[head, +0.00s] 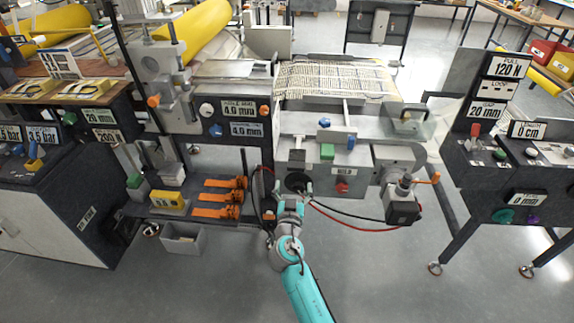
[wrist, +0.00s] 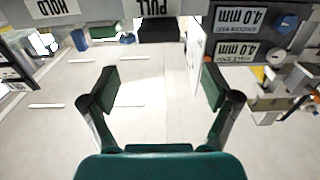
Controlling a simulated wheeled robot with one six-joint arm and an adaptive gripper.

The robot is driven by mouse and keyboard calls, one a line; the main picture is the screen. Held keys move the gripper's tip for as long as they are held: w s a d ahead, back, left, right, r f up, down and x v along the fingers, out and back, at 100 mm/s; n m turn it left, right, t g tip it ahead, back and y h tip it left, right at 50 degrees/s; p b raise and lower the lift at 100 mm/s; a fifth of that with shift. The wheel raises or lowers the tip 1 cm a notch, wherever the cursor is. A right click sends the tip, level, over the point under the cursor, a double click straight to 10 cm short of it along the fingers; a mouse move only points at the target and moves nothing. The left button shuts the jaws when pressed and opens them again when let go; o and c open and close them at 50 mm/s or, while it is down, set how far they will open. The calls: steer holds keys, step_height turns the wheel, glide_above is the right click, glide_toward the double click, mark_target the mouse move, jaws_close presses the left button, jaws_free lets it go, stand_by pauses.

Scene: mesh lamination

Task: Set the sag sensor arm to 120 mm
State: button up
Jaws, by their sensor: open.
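No part carries a legible label naming the sag sensor arm, so I cannot tell which piece it is. My gripper (head: 292,194) hangs low in front of the middle machine, below its grey front panel. In the wrist view my gripper (wrist: 160,86) has its two dark-green-padded fingers wide apart, with nothing between them but pale floor behind. On the right stand, a 20 mm display (head: 485,111) and a 0 mm display (head: 527,199) are readable. Another 20 mm display (head: 97,116) is at the left.
A HOLD label (head: 342,171) sits above a red knob (head: 342,187) on the middle machine. Orange clamps (head: 222,198) lie on the lower shelf to the left. Black and red cables loop beside my gripper toward a motor (head: 403,208). The front floor is clear.

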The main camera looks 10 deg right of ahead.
mark_target(296, 165)
steer(key=x, duration=1)
steer(key=shift+w+f, duration=0.1)
steer(key=shift+c, duration=0.2)
jaws_close()
steer(key=shift+r, duration=0.2)
